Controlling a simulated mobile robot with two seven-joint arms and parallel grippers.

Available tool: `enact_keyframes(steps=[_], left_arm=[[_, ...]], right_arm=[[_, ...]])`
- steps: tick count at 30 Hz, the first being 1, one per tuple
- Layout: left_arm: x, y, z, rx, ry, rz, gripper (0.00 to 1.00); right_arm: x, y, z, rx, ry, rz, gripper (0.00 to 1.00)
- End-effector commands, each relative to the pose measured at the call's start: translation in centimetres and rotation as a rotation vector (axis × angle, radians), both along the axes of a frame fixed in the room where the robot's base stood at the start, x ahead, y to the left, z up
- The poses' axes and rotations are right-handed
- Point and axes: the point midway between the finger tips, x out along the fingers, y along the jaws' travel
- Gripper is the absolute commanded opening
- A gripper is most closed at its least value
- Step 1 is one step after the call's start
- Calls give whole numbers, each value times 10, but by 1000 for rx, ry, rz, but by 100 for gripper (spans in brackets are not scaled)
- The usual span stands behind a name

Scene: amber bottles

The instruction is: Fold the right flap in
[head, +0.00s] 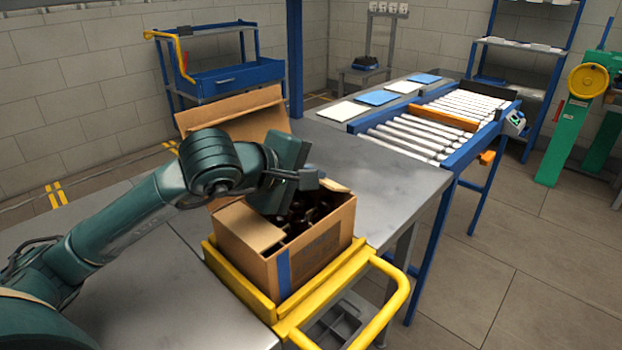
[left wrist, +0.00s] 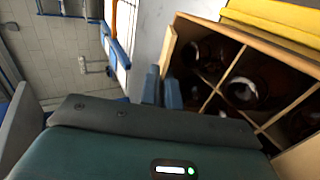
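An open cardboard box (head: 317,244) stands at the table's edge by a yellow frame. Dark bottles (head: 308,217) sit inside; in the left wrist view bottles (left wrist: 242,90) stand between cardboard dividers. A flap (head: 248,229) on the box's left side lies inward over part of the opening. A thin flap or edge (head: 337,187) shows at the far right side, partly behind my gripper. My left gripper (head: 318,181) is over the far part of the box. In the left wrist view its fingers (left wrist: 163,88) are close together beside a cardboard panel (left wrist: 168,48); contact is unclear.
A large cardboard flap or sheet (head: 236,114) stands up behind my arm. The yellow frame (head: 362,262) with a handle borders the box's front and right. The grey table (head: 385,190) is clear to the right, towards a roller conveyor (head: 440,122).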

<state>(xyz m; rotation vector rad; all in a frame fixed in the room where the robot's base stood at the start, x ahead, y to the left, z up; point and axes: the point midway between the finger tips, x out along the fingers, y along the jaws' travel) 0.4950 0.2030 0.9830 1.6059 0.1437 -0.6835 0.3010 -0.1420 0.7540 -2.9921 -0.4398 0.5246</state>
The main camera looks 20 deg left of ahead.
Motion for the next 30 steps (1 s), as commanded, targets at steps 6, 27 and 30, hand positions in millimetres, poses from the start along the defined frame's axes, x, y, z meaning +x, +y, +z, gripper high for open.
enact_keyframes(steps=[6, 27, 30], left_arm=[[0, 0, 0, 0, 0, 0, 21], [-51, 20, 30, 8, -4, 3, 26], [-69, 26, 38, 6, -7, 2, 26]], right_arm=[[0, 0, 0, 0, 1, 0, 26], [1, -1, -2, -1, -18, -2, 26], [1, -2, -9, -3, -29, -6, 26]])
